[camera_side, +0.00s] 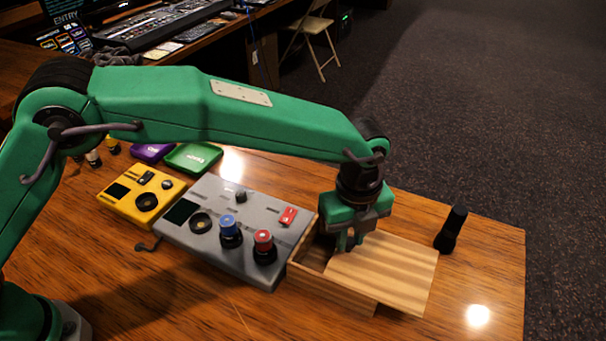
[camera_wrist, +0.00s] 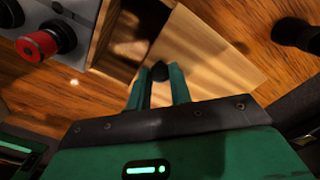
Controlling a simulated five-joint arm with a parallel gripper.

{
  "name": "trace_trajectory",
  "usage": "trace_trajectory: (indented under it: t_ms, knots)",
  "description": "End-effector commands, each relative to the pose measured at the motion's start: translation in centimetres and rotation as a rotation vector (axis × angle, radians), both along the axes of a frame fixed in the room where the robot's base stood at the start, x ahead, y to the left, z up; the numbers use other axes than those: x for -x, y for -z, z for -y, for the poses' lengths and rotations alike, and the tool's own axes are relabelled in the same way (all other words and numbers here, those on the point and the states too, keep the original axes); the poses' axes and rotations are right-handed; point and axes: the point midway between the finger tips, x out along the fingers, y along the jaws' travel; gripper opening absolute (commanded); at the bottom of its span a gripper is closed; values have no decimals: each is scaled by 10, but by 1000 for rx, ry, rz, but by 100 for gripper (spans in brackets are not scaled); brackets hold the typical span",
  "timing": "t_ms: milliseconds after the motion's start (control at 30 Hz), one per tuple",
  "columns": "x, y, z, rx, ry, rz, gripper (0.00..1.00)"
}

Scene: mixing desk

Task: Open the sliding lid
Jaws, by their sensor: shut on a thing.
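A wooden box (camera_side: 328,288) stands near the right end of the desk, with its pale wooden sliding lid (camera_side: 392,268) partly open. The lid is shifted to the right and overhangs the box's right end. The box's left part is uncovered and looks dark inside; the opening also shows in the wrist view (camera_wrist: 128,38). My gripper (camera_side: 346,242) points down over the lid's left part. In the wrist view my gripper's fingers (camera_wrist: 158,88) are shut on a small dark knob (camera_wrist: 159,70) on the lid (camera_wrist: 205,62). The knob is hidden in the side view.
A grey control panel (camera_side: 205,232) with a blue knob (camera_side: 229,228) and a red knob (camera_side: 264,243) stands just left of the box. A black cylindrical object (camera_side: 452,228) stands to the right of the lid, with bare desk between. A yellow device (camera_side: 128,202) lies farther left.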

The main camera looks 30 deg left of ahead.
Motion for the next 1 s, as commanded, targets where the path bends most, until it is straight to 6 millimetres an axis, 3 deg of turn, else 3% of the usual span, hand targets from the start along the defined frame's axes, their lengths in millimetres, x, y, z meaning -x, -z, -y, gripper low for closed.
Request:
trace_trajectory:
  t_ms: [400,767,800,900,1000]
  knots:
    - [-1,-1,44,6,-1,6,0]
    - [-1,-2,46,5,-3,5,0]
    - [-1,-2,46,5,-3,5,25]
    - [-1,-1,46,4,-2,4,43]
    - [-1,-1,46,4,-2,4,43]
